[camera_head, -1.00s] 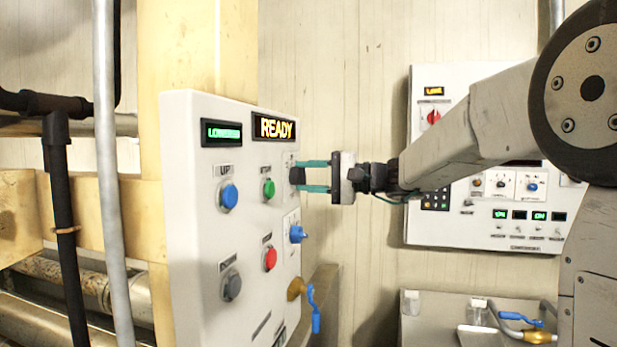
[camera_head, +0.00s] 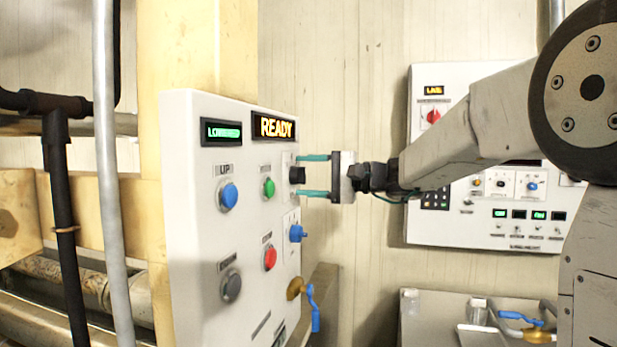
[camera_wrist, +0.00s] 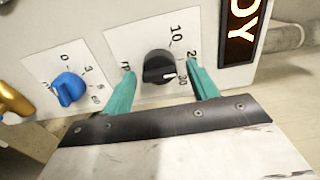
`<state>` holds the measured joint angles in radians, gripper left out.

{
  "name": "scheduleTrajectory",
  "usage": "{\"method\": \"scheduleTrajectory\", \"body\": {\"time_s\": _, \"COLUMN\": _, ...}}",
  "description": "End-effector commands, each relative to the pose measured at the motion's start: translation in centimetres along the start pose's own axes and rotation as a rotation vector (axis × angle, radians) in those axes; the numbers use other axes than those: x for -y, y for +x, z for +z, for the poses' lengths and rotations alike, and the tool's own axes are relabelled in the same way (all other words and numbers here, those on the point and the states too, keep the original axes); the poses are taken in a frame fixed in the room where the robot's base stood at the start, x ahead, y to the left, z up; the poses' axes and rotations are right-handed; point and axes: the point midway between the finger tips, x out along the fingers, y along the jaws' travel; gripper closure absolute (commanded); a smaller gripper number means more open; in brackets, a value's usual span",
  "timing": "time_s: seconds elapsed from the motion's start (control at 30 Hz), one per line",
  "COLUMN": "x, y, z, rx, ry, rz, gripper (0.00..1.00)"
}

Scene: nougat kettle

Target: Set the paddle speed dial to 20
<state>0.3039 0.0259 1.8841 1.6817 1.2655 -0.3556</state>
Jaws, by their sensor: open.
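The black paddle speed dial (camera_head: 297,174) is on the right part of the white control panel. In the wrist view the black dial (camera_wrist: 158,68) sits on a white plate marked 10, a partly covered 2-something, and 30. Its white pointer mark is toward the 30. My gripper (camera_head: 302,175) is open in front of the dial, with one teal finger above and one below it. In the wrist view my gripper (camera_wrist: 162,76) has a finger on each side of the dial, with gaps between. The right finger covers part of the number label.
A blue dial (camera_wrist: 68,88) on its own plate is beside the black one; it shows in the head view (camera_head: 298,233) below it. Blue, green, red and grey buttons are on the panel's left. A blue-handled valve (camera_head: 313,308) is below. A READY display (camera_head: 273,126) is above.

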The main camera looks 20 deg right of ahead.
Motion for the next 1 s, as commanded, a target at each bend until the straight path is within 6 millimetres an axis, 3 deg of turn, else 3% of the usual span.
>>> {"method": "scheduleTrajectory", "body": {"time_s": 0.17, "x": 0.1, "y": -1.4, "z": -0.1, "rx": -0.004, "ry": -0.001, "rz": 0.000, "gripper": 0.41}}
{"method": "scheduleTrajectory", "body": {"time_s": 0.53, "x": 0.0, "y": -7.1, "z": -0.1, "rx": -0.003, "ry": 0.000, "rz": 0.001, "gripper": 0.41}}
{"method": "scheduleTrajectory", "body": {"time_s": 1.0, "x": 0.0, "y": -7.8, "z": 0.0, "rx": 0.000, "ry": 0.000, "rz": 0.000, "gripper": 0.41}}
